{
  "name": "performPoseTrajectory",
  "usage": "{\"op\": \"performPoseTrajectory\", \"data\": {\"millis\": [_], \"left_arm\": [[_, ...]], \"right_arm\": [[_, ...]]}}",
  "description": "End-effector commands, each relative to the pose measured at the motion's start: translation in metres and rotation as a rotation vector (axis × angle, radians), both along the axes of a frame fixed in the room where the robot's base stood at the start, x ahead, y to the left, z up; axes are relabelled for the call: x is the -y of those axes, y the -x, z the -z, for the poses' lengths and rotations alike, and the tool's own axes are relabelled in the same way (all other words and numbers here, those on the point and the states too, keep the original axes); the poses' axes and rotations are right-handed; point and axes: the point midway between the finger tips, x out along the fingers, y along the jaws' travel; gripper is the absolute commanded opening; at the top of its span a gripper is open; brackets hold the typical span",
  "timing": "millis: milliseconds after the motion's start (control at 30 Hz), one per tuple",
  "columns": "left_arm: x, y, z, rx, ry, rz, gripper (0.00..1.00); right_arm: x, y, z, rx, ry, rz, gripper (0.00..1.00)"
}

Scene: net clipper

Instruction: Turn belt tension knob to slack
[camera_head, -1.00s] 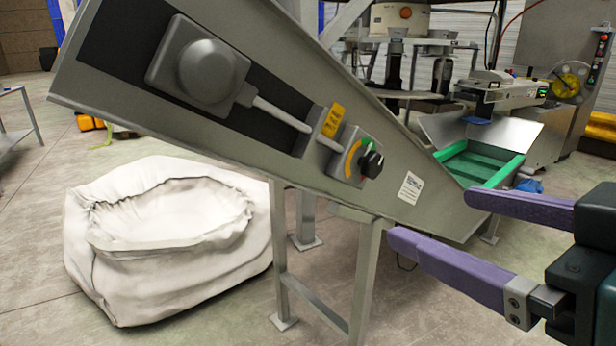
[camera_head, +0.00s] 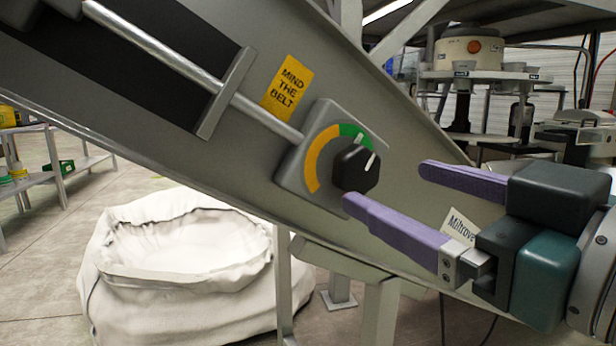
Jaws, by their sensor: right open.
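The belt tension knob (camera_head: 356,169) is black and faceted with a white pointer line. It sits on a grey box on the side of the sloped conveyor. Behind it is a dial with an orange arc (camera_head: 318,158) at the left and a green arc (camera_head: 352,131) at the top. The knob's white line points up and right, near the green end. My right gripper (camera_head: 384,186) is open, its two purple fingers pointing left. The lower fingertip is close to the knob's lower edge; the upper one is to its right. I cannot tell whether they touch. My left gripper is out of view.
The conveyor frame (camera_head: 235,190) slopes down to the right, with a yellow "MIND THE BELT" label (camera_head: 288,87) beside the tension rod (camera_head: 180,62). A white sack (camera_head: 180,265) stands below on the floor. A shelf (camera_head: 55,165) stands at the left.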

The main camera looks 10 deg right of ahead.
Motion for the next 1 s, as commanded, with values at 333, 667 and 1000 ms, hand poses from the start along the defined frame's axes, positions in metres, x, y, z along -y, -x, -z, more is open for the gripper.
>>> {"op": "performPoseTrajectory", "data": {"millis": [333,667,1000], "left_arm": [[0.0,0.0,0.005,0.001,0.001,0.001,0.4],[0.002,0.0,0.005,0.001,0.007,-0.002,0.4],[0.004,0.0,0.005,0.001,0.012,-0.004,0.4]], "right_arm": [[-0.012,-0.046,0.001,0.0,-0.001,0.0,0.93],[-0.014,-0.052,0.0,-0.001,-0.001,-0.001,0.93],[-0.014,-0.052,0.0,-0.001,-0.001,-0.001,0.62]]}}
